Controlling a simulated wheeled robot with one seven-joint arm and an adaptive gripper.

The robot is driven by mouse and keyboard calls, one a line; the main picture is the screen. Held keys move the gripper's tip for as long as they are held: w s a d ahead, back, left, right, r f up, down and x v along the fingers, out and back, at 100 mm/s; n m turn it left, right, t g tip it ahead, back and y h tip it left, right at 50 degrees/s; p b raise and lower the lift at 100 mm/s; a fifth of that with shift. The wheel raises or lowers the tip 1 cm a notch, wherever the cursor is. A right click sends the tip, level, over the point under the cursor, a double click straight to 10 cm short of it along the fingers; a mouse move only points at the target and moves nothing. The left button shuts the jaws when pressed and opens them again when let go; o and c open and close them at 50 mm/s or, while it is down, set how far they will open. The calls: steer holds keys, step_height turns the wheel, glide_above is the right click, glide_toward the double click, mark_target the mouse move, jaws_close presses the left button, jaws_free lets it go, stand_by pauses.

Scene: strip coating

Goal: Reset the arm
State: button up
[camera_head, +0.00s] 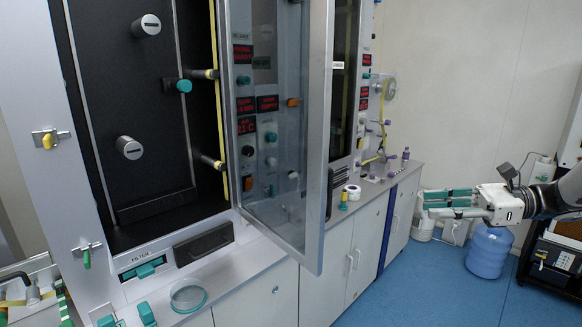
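My gripper (427,203) is at the right of the head view, at the end of my white and dark arm. It points left, with its teal-padded fingers roughly level. The fingers look spread apart, one above the other, and I see nothing held between them. It hangs in free air in front of the back wall, clear of the cabinet and the counter. Most of my arm runs out of the picture at the right edge.
A glass door (283,130) of the coating machine stands open into the room. A white counter (375,193) carries a tape roll and small bottles. A blue water jug (488,252) stands on the floor below my gripper. A glass dish (188,296) sits at the front left.

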steer(key=s+a+r+n+g+h, duration=0.1)
steer(key=s+a+n+g+h, duration=0.2)
steer(key=s+a+n+h, duration=0.65)
steer(key=s+a+f+n+t+h, duration=0.1)
steer(key=s+n+t+h, duration=0.3)
steer(key=s+n, duration=0.6)
steer(key=shift+s+f+h, duration=0.6)
steer(key=shift+s+h, duration=0.65)
steer(key=shift+s, duration=2.55)
steer(key=shift+a, duration=0.2)
